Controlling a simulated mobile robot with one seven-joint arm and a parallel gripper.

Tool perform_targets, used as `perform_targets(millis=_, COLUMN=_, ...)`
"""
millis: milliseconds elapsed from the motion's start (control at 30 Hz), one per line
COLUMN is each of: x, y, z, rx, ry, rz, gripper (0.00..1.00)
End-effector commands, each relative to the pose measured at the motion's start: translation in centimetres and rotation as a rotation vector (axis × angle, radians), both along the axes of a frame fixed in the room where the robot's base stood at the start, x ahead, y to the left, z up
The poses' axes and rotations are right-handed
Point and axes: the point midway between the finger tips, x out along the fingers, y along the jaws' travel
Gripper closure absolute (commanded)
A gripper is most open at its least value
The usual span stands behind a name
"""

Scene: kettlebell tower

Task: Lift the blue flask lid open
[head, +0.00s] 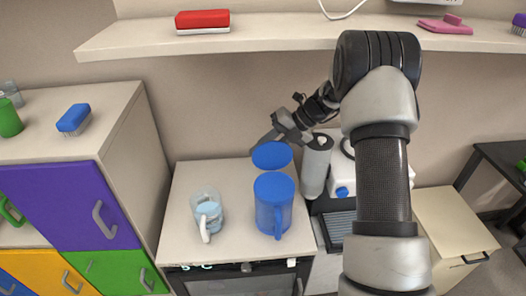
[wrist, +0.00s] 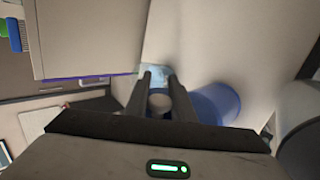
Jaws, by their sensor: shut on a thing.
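The blue flask (head: 273,208) stands on the counter with its handle toward the front. Its round blue lid (head: 272,156) is tilted up at the back of the rim, apart from the flask's mouth. My gripper (head: 267,139) is at the lid's far upper edge and shut on it; the fingertips are partly hidden behind the lid. In the wrist view my gripper (wrist: 159,74) shows two dark fingers with a narrow gap, and a blue body (wrist: 217,104) lies just right of them. The exact contact is hidden there.
A light-blue clear jug (head: 207,212) stands left of the flask. A grey cylinder (head: 316,167) and a white machine (head: 343,180) stand close on the right. A shelf (head: 270,32) runs above. The counter's front left is clear.

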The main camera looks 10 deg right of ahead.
Motion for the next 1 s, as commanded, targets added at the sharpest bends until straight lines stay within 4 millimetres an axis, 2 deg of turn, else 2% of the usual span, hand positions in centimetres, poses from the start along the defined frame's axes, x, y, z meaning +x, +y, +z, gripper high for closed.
perform_targets(millis=467, x=-0.07, y=0.11, z=-0.2, rx=0.002, ry=0.022, rz=0.001, gripper=1.0)
perform_targets(millis=500, x=-0.07, y=0.11, z=-0.22, rx=0.002, ry=0.022, rz=0.001, gripper=0.76)
perform_targets(millis=600, x=-0.05, y=0.11, z=-0.2, rx=0.002, ry=0.021, rz=0.001, gripper=0.6)
perform_targets(millis=1000, x=0.04, y=0.04, z=-0.08, rx=0.001, ry=0.017, rz=0.0, gripper=0.6)
